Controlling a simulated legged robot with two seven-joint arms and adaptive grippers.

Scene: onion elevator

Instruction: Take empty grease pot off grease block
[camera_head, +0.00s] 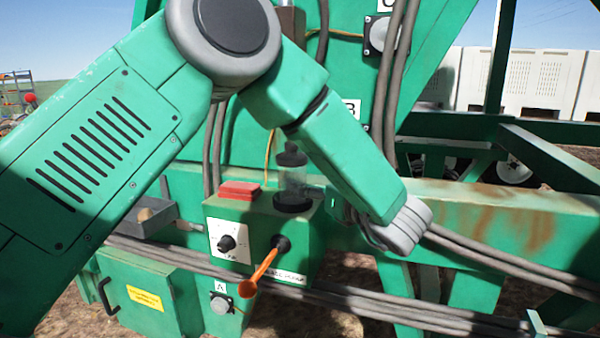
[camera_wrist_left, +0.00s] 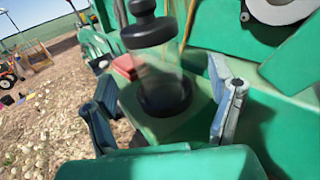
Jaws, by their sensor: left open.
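The grease pot (camera_head: 294,175) is a clear cylinder with a black lid and knob and a black base. It stands upright on the green grease block (camera_head: 265,225), and the clear part looks empty. It also shows in the left wrist view (camera_wrist_left: 157,70). My left gripper (camera_wrist_left: 168,92) is open, with one finger to each side of the pot's lower part. A gap shows between each finger and the pot. In the head view my left gripper (camera_head: 328,198) comes in from the pot's right and is mostly hidden behind my arm. My right gripper is not in view.
A red button (camera_head: 240,189) sits on the block's top, left of the pot. A dial (camera_head: 227,243) and an orange lever (camera_head: 262,272) are on its front. Grey cables (camera_head: 390,90) hang behind, and a rusty green beam (camera_head: 500,218) runs to the right.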

